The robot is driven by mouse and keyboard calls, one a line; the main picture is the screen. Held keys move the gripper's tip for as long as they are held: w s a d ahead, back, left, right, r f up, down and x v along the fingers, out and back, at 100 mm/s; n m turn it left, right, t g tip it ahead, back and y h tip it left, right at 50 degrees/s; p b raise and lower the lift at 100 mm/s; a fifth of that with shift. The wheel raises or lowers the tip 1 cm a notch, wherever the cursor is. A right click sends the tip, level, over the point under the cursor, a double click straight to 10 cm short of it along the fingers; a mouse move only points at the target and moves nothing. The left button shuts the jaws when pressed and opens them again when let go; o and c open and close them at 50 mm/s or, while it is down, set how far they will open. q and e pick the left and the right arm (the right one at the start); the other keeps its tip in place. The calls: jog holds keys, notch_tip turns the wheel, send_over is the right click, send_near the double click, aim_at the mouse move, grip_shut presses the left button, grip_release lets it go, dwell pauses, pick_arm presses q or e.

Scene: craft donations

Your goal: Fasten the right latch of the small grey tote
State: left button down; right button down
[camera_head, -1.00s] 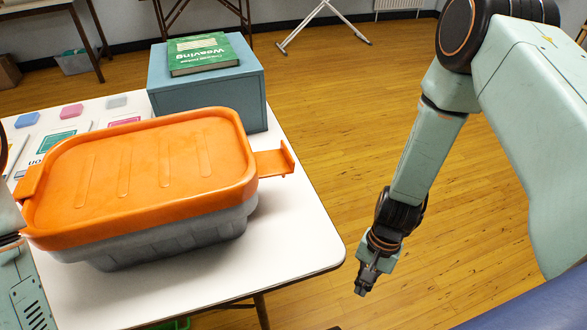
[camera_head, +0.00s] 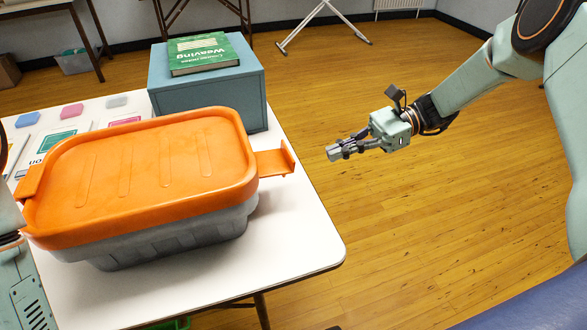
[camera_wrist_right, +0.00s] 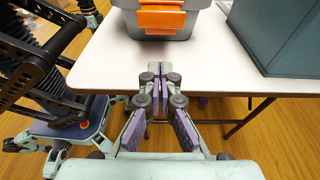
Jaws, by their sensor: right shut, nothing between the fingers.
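The small grey tote (camera_head: 170,240) stands on the white table with its orange lid (camera_head: 140,170) on. Its right latch (camera_head: 275,162) sticks out to the side from the lid, away from the tote's wall. The left latch (camera_head: 29,182) is at the lid's left end. In the right wrist view the orange latch (camera_wrist_right: 161,18) shows at the top, on the tote's near end. My right gripper (camera_head: 332,153) is shut and empty, out to the right of the right latch and apart from it. My left gripper is not in view; only part of my left arm shows.
A blue-grey box (camera_head: 210,92) with a green weaving book (camera_head: 203,54) on it stands behind the tote. Papers and small coloured blocks lie at the back left. The white table (camera_head: 290,235) has bare room right of the tote; open floor lies beyond its edge.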

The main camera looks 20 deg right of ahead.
aim_at(268, 162)
jog(key=b+x, duration=0.2)
jog(key=x, duration=0.8)
jog(key=shift+a+f, duration=0.1)
dwell(0.4)
jog(key=shift+r+h+p, duration=0.35)
jog(key=shift+h+p, duration=0.05)
jog(key=shift+p, duration=0.4)
